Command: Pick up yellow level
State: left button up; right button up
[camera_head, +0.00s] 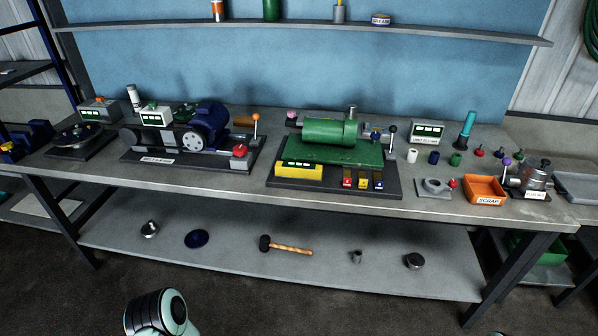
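A yellow block with green windows (298,171), which looks like the yellow level, sits at the front left of the green machine (330,140) on its dark base plate (335,188). Its front face is clear to see; its back edge is close against the green machine bed, and I cannot tell if they touch. A rounded teal and black part of my arm (158,312) shows at the bottom left, well short of the bench. Neither gripper's fingers are in view.
The grey workbench (225,190) also holds a blue motor unit (207,125), an orange scrap bin (484,190) and small colored parts. Three small blocks (363,183) stand right of the yellow block. A hammer (287,246) lies on the lower shelf. Floor in front is clear.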

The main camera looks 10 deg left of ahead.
aim_at(312, 172)
jog(key=i+l, duration=0.65)
jog(key=i, duration=0.15)
jog(key=i+l+u, duration=0.15)
jog(key=u, duration=0.2)
jog(key=i+l+u, duration=0.15)
jog(key=u, duration=0.25)
jog(key=i+l+u, duration=0.1)
jog(key=u, duration=0.25)
jog(key=l, duration=0.1)
